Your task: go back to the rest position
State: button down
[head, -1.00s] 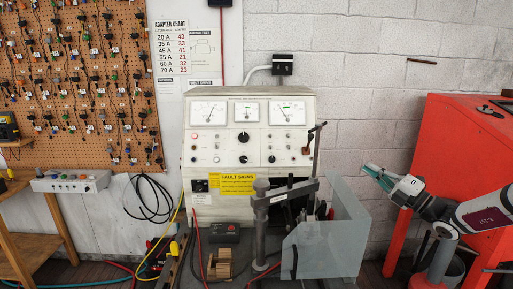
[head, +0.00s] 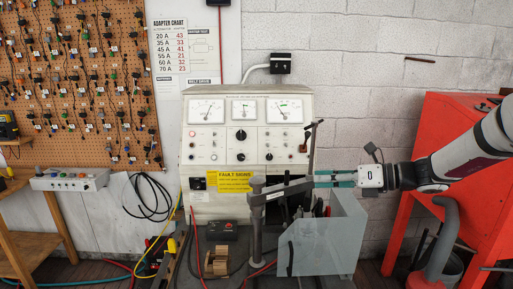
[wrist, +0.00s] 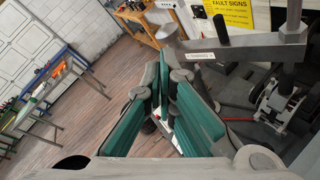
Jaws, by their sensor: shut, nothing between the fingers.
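My gripper (head: 333,179) is in the head view, right of centre, with its teal fingers pointing left. It is shut and holds nothing. Its fingertips appear close to the right end of the grey clamp arm on the test bench; I cannot tell whether they touch. In the wrist view the teal fingers (wrist: 160,110) converge in the middle, with the clamp arm (wrist: 245,48) beyond them at the upper right. My arm reaches in from the right edge of the head view.
The test bench (head: 222,149) with its gauges stands at centre. A clear guard panel (head: 318,245) stands below my gripper. A red cabinet (head: 462,130) is at the right. A pegboard of adapters (head: 75,70) hangs left, above a wooden table (head: 35,242). Wooden floor (wrist: 115,75) is open in the wrist view.

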jog(key=s+a+n+g+h+b, duration=0.1)
jog(key=s+a+n+g+h, duration=0.2)
jog(key=s+n, duration=0.45)
jog(key=s+a+n+g+h, duration=0.1)
jog(key=s+a+n+h, duration=0.25)
jog(key=s+n, duration=0.45)
jog(key=s+d+n+t+h, duration=0.1)
jog(key=s+d+n+h, duration=0.2)
jog(key=s+n, duration=0.4)
jog(key=s+d+r+n+t+h+b, duration=0.1)
jog(key=s+d+n+h, duration=0.3)
jog(key=s, duration=0.4)
jog(key=d+n+t, duration=0.1)
jog(key=n, duration=0.1)
jog(key=shift+s+r+n, duration=0.15)
jog(key=shift+n, duration=0.2)
